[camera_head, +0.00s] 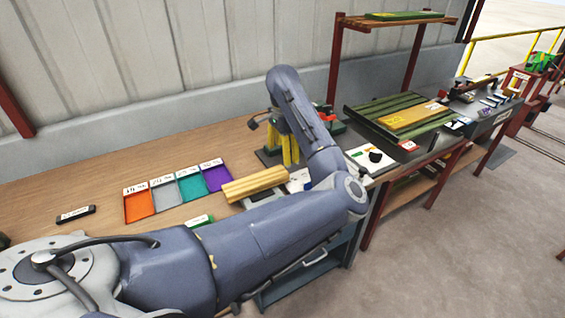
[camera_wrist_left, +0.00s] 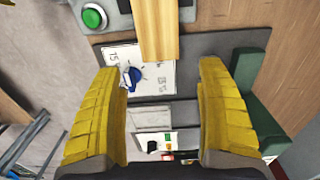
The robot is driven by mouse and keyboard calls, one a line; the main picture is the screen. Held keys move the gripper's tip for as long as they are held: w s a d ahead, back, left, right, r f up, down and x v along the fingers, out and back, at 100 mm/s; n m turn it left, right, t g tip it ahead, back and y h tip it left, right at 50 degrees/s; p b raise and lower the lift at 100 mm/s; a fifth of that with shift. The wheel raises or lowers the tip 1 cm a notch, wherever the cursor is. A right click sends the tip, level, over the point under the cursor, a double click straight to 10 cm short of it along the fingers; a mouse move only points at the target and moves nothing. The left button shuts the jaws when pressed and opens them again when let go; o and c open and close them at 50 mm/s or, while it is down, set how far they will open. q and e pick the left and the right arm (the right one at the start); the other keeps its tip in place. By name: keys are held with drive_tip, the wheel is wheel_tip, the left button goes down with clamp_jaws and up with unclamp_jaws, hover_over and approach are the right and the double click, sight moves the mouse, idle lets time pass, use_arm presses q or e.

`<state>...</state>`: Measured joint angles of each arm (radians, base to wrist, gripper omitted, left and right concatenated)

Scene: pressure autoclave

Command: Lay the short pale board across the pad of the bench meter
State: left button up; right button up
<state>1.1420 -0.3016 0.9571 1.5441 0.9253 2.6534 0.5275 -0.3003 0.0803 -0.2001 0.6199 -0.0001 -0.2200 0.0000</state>
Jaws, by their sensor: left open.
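The short pale board (camera_head: 255,184) lies near the middle of the wooden bench in the head view, over a dark grey base. In the left wrist view the board (camera_wrist_left: 158,28) comes in from the top edge, its near end overlapping a white marked face (camera_wrist_left: 108,60) with a blue knob (camera_wrist_left: 131,78). This face seems to belong to the bench meter. I cannot tell whether the board touches the pad, which is largely hidden. My left gripper (camera_head: 283,152) is open and empty, its yellow fingers apart beyond the board's end. The right gripper is out of view.
Orange, grey, teal and purple trays (camera_head: 138,206) stand left of the board. A black labelled bar (camera_head: 75,214) lies farther left. A green button (camera_wrist_left: 93,17) shows beside the board. The red-posted shelf (camera_head: 335,62) stands behind.

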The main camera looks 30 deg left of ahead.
use_arm(q)
drive_tip(key=shift+r, duration=2.25)
